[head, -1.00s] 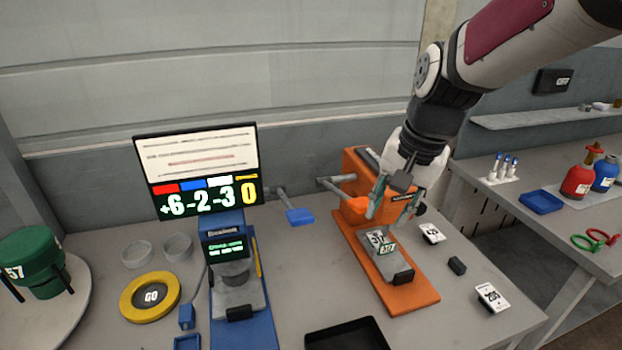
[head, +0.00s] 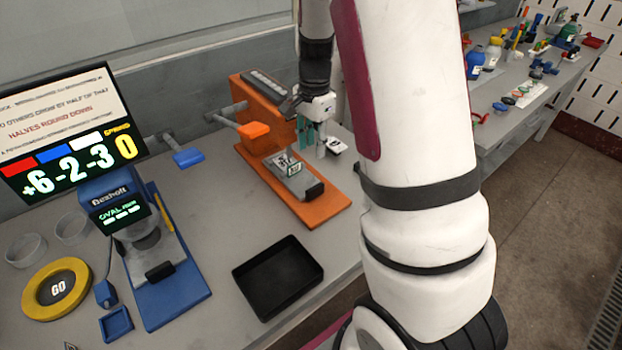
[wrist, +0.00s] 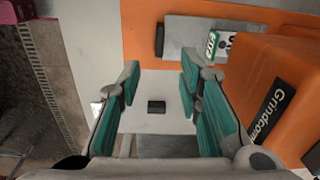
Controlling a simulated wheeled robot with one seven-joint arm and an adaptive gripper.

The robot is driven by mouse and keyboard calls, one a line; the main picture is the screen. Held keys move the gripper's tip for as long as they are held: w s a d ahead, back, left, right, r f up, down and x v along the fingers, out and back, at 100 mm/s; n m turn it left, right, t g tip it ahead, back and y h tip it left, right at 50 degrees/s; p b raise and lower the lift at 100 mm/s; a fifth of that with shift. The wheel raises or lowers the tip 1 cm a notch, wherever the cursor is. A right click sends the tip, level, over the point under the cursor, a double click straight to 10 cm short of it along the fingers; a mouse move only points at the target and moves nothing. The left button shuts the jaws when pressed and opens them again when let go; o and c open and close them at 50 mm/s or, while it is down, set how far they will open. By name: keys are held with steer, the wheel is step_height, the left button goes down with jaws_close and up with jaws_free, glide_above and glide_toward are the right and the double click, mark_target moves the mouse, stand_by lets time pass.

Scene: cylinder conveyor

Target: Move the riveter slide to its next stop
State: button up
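An orange machine (head: 262,110) with a lever stands on the bench. Its orange base (head: 322,214) carries a grey slide (head: 296,183) with a black end grip (head: 315,190). A small block (head: 286,160) with white and green number labels sits on the slide. I cannot tell whether this machine or the blue one is the riveter. My gripper (head: 317,141) is low at the right side of the orange machine, apart from the slide. In the wrist view its fingers (wrist: 158,85) are open and empty, and the slide (wrist: 190,32) and grip (wrist: 160,40) lie beyond them.
A blue machine (head: 170,290) and a yellow GO ring (head: 78,287) stand left. A black tray (head: 277,278) lies in front. A small black block (wrist: 157,107) lies on the bench, seen between my fingers. My arm hides the bench's right part.

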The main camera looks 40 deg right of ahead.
mark_target(315, 187)
steer(key=shift+m, duration=0.3)
steer(key=f, duration=0.5)
steer(key=f+p, duration=0.1)
steer(key=f, duration=0.4)
steer(key=d+f, duration=0.1)
steer(key=f, duration=0.4)
steer(key=shift+w, duration=0.2)
jaws_close()
